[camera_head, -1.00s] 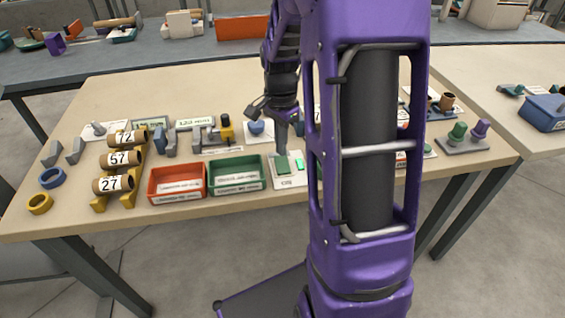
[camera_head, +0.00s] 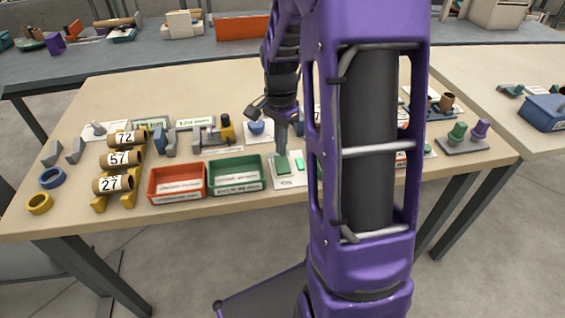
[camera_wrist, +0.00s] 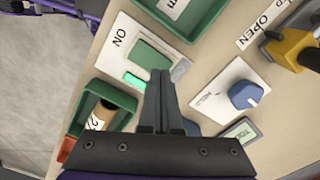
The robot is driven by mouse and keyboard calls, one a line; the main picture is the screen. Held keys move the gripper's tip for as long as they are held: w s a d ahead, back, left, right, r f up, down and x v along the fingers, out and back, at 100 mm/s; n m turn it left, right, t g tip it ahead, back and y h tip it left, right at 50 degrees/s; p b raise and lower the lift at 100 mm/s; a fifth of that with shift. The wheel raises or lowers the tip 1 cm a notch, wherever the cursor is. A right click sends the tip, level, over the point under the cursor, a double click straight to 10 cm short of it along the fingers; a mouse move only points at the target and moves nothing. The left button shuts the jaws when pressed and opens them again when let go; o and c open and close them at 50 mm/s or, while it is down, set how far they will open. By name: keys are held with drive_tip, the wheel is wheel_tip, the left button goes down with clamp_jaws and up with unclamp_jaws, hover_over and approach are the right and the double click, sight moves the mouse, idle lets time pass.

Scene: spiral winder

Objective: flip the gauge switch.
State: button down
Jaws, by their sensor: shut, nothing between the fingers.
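A switch panel, a white plate (camera_wrist: 113,58) with a green rocker (camera_wrist: 152,53), an "ON" label and a lit green lamp (camera_wrist: 134,80), lies on the table in the wrist view. I take it to be the gauge switch. It also shows in the head view as a white plate (camera_head: 288,184) beside the green tray. My gripper (camera_wrist: 159,76) is shut and empty, its tips at the rocker's near edge; I cannot tell whether they touch it. In the head view my gripper (camera_head: 282,153) points down onto the panel. The fingers hide part of the plate.
A blue knob (camera_wrist: 245,94) on a white plate sits right of my fingers in the wrist view. A green bin (camera_wrist: 122,101) holding a brown tube is to the left. Red (camera_head: 178,196) and green (camera_head: 236,187) trays line the table front. My arm hides the table's middle right.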

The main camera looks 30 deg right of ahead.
sight(281, 158)
drive_tip(key=shift+f, duration=0.95)
idle(0.4)
drive_tip(key=shift+r, duration=0.1)
drive_tip(key=shift+r+p, duration=2.7)
drive_tip(key=shift+r, duration=0.8)
